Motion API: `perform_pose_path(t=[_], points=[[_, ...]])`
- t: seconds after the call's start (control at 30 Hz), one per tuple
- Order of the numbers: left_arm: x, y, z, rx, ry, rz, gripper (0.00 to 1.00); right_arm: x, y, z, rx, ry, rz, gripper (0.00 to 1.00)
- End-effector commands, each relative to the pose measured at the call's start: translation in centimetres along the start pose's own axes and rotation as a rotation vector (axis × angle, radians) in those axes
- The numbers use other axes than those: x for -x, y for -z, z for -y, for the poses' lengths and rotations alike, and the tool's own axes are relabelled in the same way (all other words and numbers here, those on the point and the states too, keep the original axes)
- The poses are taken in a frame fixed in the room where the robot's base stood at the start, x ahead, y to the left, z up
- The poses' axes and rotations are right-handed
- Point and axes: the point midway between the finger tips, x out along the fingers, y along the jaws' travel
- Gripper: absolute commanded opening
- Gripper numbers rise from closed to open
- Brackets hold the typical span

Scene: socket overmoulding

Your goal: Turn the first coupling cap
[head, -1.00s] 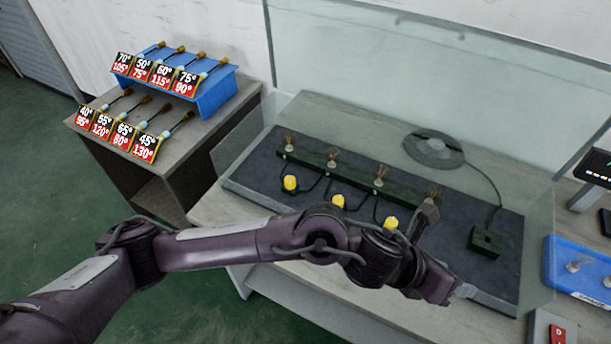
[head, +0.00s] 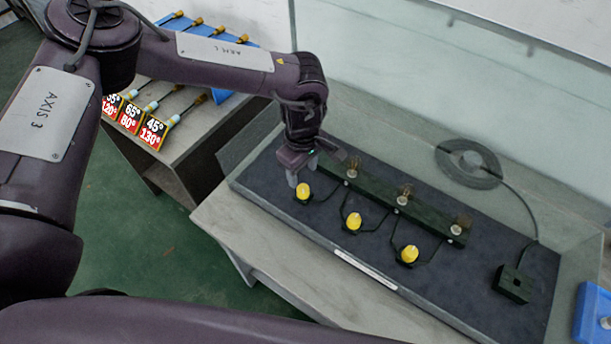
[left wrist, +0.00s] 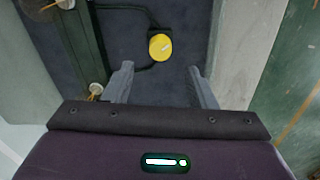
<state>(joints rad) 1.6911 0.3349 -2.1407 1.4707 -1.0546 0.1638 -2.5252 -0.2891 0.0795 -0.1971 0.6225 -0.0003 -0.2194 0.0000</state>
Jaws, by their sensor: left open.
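Three yellow caps stand in a row on the dark mat (head: 460,290), the first cap (head: 303,190) at the left, then a middle cap (head: 354,222) and a right cap (head: 409,254). My left gripper (head: 302,171) is open, pointing down at the row's left end, close behind the first cap. In the left wrist view a yellow cap (left wrist: 160,46) with a pale mark on top lies just beyond my open, empty fingertips (left wrist: 160,68), in line with the gap between them. My right gripper is out of view.
A dark rail (head: 425,211) with bulb-like pieces runs behind the caps, joined to them by cables. A cable disc (head: 468,163) and dark block (head: 513,284) sit right. Clear panels edge the back. Labelled tools (head: 152,133) stand on the left side table.

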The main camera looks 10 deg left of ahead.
Motion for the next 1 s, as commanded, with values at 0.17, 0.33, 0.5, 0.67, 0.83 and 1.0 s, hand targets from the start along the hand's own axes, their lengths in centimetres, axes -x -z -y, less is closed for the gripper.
perform_pose_path(t=[0.17, 0.33, 0.5, 0.67, 0.83, 1.0], points=[[-2.8, -0.1, 0.1, 0.002, 0.005, 0.001, 0.51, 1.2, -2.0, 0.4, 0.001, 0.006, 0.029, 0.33], [-5.3, -0.2, 0.1, 0.001, 0.002, 0.001, 0.51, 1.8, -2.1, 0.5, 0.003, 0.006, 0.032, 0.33], [-6.7, -0.1, 0.0, 0.002, -0.001, 0.000, 0.51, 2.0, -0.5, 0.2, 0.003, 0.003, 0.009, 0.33], [-6.9, -0.1, 0.0, 0.001, -0.001, 0.000, 0.51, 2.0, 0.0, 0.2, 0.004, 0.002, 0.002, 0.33], [-6.9, -0.1, 0.0, 0.001, -0.001, 0.001, 0.45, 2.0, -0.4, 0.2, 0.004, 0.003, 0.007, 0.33], [-6.9, -0.1, 0.0, 0.001, -0.002, 0.001, 0.23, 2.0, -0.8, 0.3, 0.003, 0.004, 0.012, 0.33]])
